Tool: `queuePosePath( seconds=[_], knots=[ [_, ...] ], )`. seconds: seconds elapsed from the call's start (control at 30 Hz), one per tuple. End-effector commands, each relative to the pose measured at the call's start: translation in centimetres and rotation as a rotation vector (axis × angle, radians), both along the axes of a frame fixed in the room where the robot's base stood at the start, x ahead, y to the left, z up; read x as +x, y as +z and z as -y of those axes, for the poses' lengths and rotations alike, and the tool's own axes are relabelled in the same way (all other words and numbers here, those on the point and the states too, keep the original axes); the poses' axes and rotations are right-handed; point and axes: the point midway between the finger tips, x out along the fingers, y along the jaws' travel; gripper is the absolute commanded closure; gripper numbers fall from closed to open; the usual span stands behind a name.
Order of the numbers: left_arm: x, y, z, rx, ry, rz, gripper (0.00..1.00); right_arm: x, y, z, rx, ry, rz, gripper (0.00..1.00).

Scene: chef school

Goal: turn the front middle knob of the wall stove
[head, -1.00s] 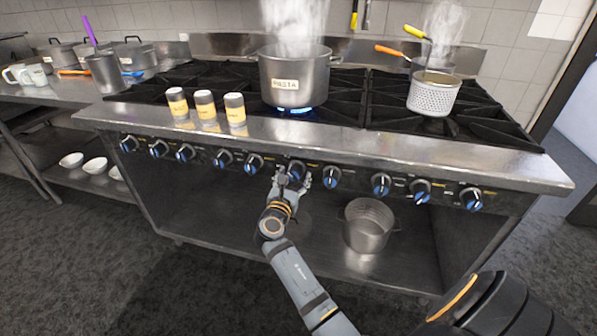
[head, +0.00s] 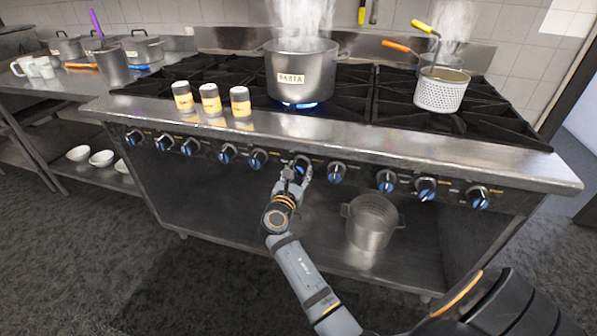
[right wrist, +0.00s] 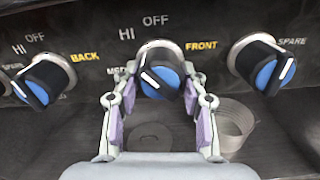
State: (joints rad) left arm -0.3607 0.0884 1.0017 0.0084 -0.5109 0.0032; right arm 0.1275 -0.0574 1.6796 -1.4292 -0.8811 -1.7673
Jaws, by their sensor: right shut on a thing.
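The front middle knob (head: 303,164) of the stove (head: 420,155) is blue and black and sits in the row on its front panel. In the right wrist view the same knob (right wrist: 161,79) is next to the yellow word FRONT, with HI and OFF above it. Its white line slants from upper left to lower right. My right gripper (head: 297,174) reaches up to it from below. In the right wrist view my right gripper (right wrist: 160,88) is shut on the knob, one finger at each side. My left gripper is not in view.
Knobs marked BACK (right wrist: 38,80) and SPARE (right wrist: 264,66) flank the held one, with gaps between. A steaming pasta pot (head: 300,75) stands over a blue flame. Three jars (head: 211,98) stand near the stove's front edge. A pot (head: 372,225) sits on the shelf below.

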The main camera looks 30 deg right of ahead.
Motion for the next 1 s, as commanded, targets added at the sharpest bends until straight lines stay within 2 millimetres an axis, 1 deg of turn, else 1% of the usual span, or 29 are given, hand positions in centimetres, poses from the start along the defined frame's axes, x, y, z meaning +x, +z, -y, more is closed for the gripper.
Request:
queuePosePath(
  seconds=[0.17, 0.37, 0.5, 0.73, 0.9, 1.0],
  knots=[
    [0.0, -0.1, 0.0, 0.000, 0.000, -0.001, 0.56, 0.0, 0.0, 0.0, 0.052, -0.001, 0.062, 0.89],
    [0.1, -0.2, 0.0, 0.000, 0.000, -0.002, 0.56, 0.1, 0.0, 0.0, 0.151, -0.001, 0.178, 0.89],
    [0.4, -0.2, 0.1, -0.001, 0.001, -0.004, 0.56, 0.1, 0.0, -0.1, 0.225, -0.001, 0.265, 0.89],
    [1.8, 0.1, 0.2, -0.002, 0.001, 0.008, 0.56, 0.1, 0.0, -0.1, 0.332, -0.002, 0.391, 0.89],
    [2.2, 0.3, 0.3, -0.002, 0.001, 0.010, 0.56, 0.2, 0.0, -0.1, 0.392, -0.001, 0.461, 0.89],
    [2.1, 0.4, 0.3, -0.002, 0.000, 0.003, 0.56, 0.2, 0.0, -0.1, 0.416, -0.001, 0.489, 0.89]
  ],
)
